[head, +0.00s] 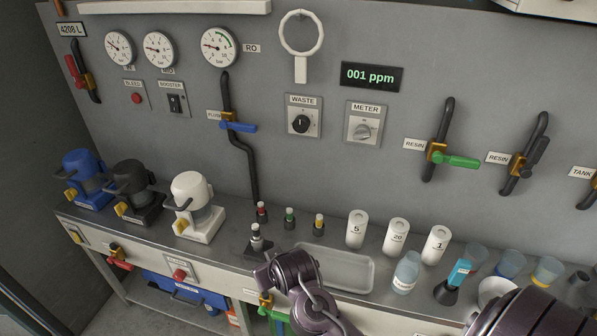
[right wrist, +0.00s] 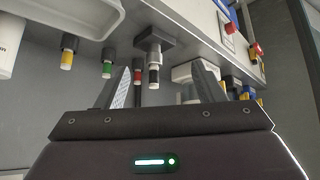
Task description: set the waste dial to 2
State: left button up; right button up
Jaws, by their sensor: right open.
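The waste dial (head: 301,123) is a round black knob on a light plate labelled WASTE, on the grey wall panel in the head view. Its scale marks are too small to read, so I cannot tell its setting. It does not show in the right wrist view. My right gripper (right wrist: 161,70) shows in the right wrist view, open and empty, its two fingers apart. Behind the fingers are bench items, seen upside down. In the head view only dark arm links of mine show at the bottom; no fingers are visible and nothing touches the dial. My left gripper is out of view.
The meter dial (head: 362,130) sits right of the waste dial, below the ppm display (head: 372,76). A ring on a holder (head: 300,70) hangs above. A blue-handled valve (head: 238,126) is to the left. Small vials (head: 290,218), a tray (head: 335,268) and white canisters (head: 357,228) stand below.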

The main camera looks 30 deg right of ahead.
jog(key=w+d+r+m+t+h, duration=0.1)
jog(key=w+d+r+t+h, duration=0.2)
jog(key=w, duration=0.4)
jog(key=m+h, duration=0.5)
jog(key=h, duration=0.5)
send_near(300, 127)
jog(key=d, duration=0.1)
jog(key=shift+t, duration=0.3)
jog(key=p+x, duration=0.2)
jog(key=x, duration=0.5)
jog(key=shift+w+d+f, duration=0.15)
jog(key=shift+w, duration=0.15)
